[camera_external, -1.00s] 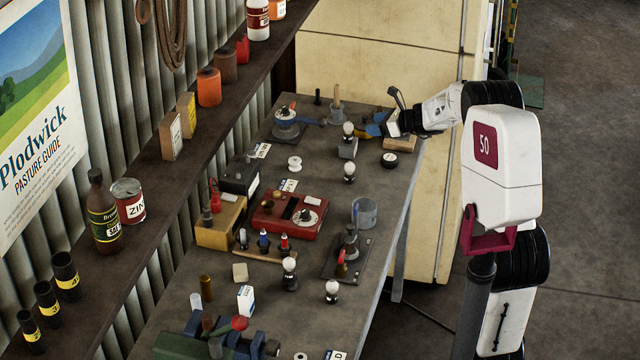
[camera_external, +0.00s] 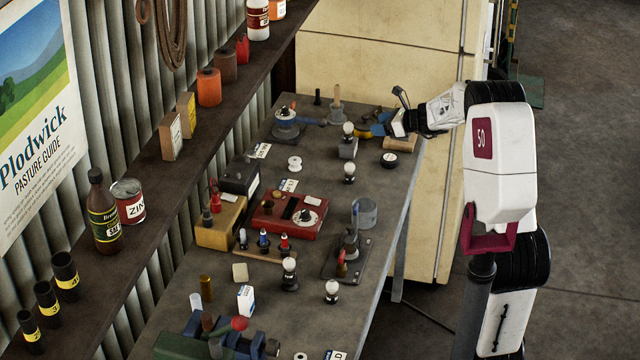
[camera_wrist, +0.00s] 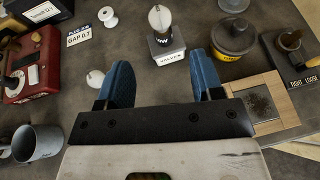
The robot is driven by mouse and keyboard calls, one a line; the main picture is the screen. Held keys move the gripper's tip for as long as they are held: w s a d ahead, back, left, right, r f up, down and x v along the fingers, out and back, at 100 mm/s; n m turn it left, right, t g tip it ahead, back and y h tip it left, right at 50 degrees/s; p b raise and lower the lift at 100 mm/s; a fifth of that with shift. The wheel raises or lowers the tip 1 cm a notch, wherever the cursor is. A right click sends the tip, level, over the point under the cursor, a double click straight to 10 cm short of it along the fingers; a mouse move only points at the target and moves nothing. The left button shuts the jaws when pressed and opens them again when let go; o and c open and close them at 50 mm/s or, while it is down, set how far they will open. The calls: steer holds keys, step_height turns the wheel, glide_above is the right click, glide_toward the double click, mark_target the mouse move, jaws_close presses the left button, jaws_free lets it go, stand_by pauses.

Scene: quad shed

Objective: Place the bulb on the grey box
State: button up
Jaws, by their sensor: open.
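A clear bulb (camera_external: 348,129) with a dark base appears to stand upright on the grey box (camera_external: 347,149). In the wrist view the bulb (camera_wrist: 160,19) rises over the labelled grey box (camera_wrist: 167,51), just ahead of the fingers. My gripper (camera_wrist: 164,80) is open, its two blue fingers apart with bare bench between them. In the external view my gripper (camera_external: 375,130) is to the right of the box and apart from the bulb. A second bulb (camera_external: 349,172) stands on the bench nearer the camera; in the wrist view it (camera_wrist: 95,78) is partly hidden beside the left finger.
A black-lidded tin (camera_wrist: 234,38) and a wooden tile (camera_wrist: 262,102) lie right of the fingers in the wrist view. A red instrument (camera_external: 289,214), a grey mug (camera_external: 363,212) and more bulbs (camera_external: 289,274) (camera_external: 332,291) stand nearer. Some bare bench surrounds the box.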

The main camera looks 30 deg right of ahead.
steer(key=s+a+r+n+g, duration=0.2)
steer(key=s+a+r+n, duration=0.3)
steer(key=s, duration=0.3)
steer(key=s+a+r+n+g+h, duration=0.1)
steer(key=s+a+r+n+g, duration=0.1)
steer(key=s+a+n, duration=0.45)
steer(key=s+a+r+n+g, duration=0.2)
steer(key=s+a+r+n, duration=0.15)
steer(key=s+a, duration=0.5)
steer(key=s+f+n+g+h, duration=0.1)
steer(key=s+n+h, duration=0.6)
steer(key=s, duration=2.4)
steer(key=n+g, duration=0.1)
steer(key=n, duration=0.5)
steer(key=shift+s+d+f+n, duration=0.15)
steer(key=shift+s+n, duration=0.15)
steer(key=shift+s, duration=0.1)
